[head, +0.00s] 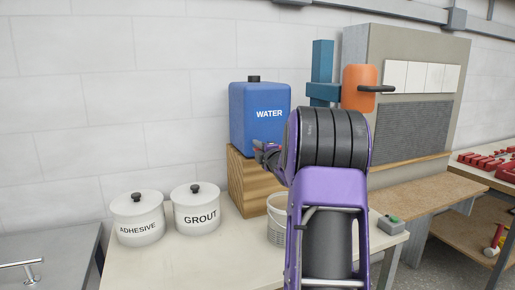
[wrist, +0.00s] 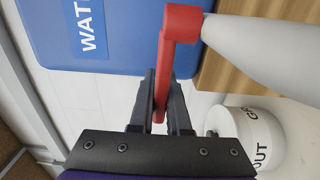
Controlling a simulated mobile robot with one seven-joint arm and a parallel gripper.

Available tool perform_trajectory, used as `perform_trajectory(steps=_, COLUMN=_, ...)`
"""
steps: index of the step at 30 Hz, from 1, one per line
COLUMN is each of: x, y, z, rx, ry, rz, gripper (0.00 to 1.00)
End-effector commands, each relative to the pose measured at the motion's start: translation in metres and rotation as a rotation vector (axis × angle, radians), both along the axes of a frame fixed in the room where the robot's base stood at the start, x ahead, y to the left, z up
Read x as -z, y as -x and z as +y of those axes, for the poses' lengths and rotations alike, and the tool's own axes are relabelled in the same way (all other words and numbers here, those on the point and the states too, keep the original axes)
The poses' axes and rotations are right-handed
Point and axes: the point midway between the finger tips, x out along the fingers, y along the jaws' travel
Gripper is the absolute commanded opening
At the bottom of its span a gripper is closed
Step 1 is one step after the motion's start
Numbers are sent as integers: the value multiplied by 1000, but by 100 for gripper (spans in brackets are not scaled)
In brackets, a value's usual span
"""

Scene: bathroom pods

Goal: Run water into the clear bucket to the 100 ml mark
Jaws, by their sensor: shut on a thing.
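The blue water tank (head: 258,125), lettered WATER, stands on a wooden block (head: 250,188) on the bench. In the wrist view the tank (wrist: 100,35) shows with its grey spout (wrist: 265,50) and red tap lever (wrist: 180,25). My gripper (wrist: 160,105) is shut on the lever's arm, with one finger on each side. In the head view my arm hides most of the gripper and tap. The clear bucket (head: 277,220) stands on the bench in front of the block, partly behind my arm. Its water level and 100 ml mark cannot be made out.
Two lidded white pots, ADHESIVE (head: 138,220) and GROUT (head: 196,210), stand left of the bucket on the bench (head: 210,262). A tiled panel (head: 415,110) stands behind on the right.

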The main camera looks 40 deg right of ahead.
Motion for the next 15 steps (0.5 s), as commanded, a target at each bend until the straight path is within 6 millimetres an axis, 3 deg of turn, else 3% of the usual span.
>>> perform_trajectory(steps=15, x=-2, y=13, z=7, rx=-209, ry=2, rz=-1, gripper=0)
